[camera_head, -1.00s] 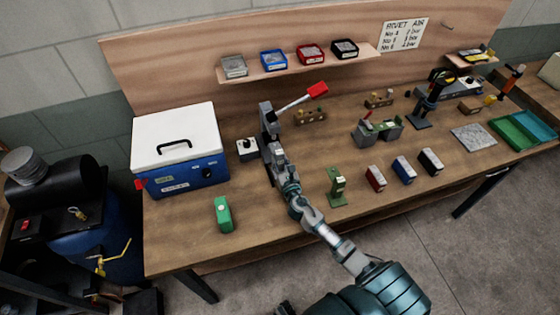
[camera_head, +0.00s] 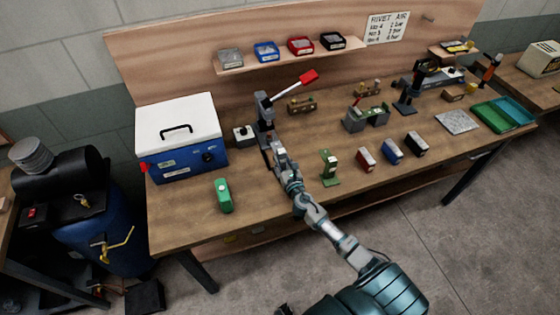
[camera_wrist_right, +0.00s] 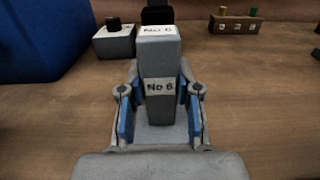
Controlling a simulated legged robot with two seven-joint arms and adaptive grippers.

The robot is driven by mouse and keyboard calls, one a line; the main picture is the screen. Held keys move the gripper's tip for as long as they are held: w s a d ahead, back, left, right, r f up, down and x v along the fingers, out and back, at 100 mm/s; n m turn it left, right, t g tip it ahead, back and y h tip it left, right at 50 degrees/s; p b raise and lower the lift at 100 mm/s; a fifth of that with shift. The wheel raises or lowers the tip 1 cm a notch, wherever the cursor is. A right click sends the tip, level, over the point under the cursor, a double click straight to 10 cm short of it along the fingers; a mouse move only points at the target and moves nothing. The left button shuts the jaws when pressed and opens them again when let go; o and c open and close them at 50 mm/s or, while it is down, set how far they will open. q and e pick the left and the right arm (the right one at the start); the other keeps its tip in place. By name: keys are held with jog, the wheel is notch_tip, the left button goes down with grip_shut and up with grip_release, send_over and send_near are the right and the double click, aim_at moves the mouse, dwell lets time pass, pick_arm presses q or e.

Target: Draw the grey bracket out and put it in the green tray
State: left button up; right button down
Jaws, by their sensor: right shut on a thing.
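The grey bracket (camera_wrist_right: 158,60) is a grey block with white "No 6" labels, upright between the blue-padded fingers of my right gripper (camera_wrist_right: 158,115). The right gripper is shut on it. In the head view the right gripper (camera_head: 277,152) is just in front of the grey lever press (camera_head: 264,115) with the red handle. A black part of the press shows behind the bracket in the wrist view; whether they touch I cannot tell. The green tray (camera_head: 494,117) lies at the right end of the bench, beside a teal one. My left gripper is not in view.
A green block (camera_head: 224,195) and a green stand (camera_head: 329,167) flank my right arm. Red (camera_head: 366,159), blue (camera_head: 392,151) and black (camera_head: 417,144) blocks stand to the right. A grey plate (camera_head: 457,122) lies left of the tray. A cool box (camera_head: 180,137) stands at left.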

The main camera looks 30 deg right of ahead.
jog(key=shift+d, duration=0.1)
jog(key=c, duration=0.7)
grip_release()
jog(key=shift+w+d+f, duration=0.1)
jog(key=shift+d, duration=0.05)
jog(key=shift+s+a, duration=0.25)
jog(key=shift+s, duration=0.2)
jog(key=v, duration=1.1)
jog(key=shift+d, duration=0.2)
jog(key=shift+f, duration=0.1)
